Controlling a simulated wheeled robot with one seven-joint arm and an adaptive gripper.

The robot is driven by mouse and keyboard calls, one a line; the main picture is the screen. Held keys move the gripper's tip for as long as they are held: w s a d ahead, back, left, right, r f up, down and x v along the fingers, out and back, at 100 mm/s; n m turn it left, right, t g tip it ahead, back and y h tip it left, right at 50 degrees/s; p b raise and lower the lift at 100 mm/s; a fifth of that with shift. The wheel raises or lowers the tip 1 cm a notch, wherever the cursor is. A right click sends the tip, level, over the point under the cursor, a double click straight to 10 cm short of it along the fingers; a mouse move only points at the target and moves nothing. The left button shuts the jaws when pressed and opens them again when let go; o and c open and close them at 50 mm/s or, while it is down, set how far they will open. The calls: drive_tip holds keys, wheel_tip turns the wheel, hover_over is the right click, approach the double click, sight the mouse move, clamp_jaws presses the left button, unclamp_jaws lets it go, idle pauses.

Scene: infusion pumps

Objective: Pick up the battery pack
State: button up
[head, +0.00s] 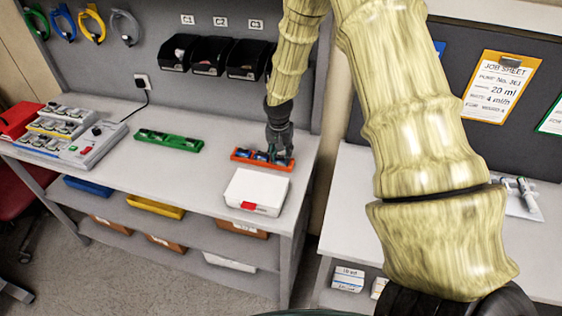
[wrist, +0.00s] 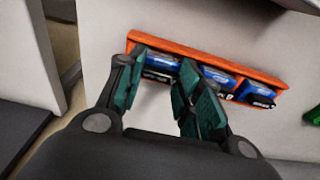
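Several blue-and-black battery packs sit in an orange tray (head: 262,165) on the bench; the tray also shows in the wrist view (wrist: 205,58). My gripper (head: 279,155) points down over the tray's right end in the head view. In the wrist view my gripper (wrist: 160,66) is open, with its two green-padded fingers apart. The endmost battery pack (wrist: 162,62) shows between the fingertips. I cannot tell whether the fingers touch it. Another battery pack (wrist: 256,94) lies at the other end of the tray. The right finger partly hides the pack in the middle.
A white case (head: 256,191) with a red latch stands just in front of the orange tray. A green tray (head: 168,140) is to the left, and a charger unit (head: 75,138) farther left. Black bins (head: 246,60) hang behind. Bare bench lies between the trays.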

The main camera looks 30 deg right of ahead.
sight(281, 157)
drive_tip(key=shift+s+f, duration=0.15)
drive_tip(key=shift+s, duration=0.05)
drive_tip(key=shift+c, duration=0.5)
drive_tip(key=shift+w+d+r+b, duration=0.15)
drive_tip(key=shift+r+b, duration=0.2)
drive_tip(key=shift+r, duration=0.2)
wheel_tip(281, 157, up, 9)
drive_tip(key=b, duration=0.3)
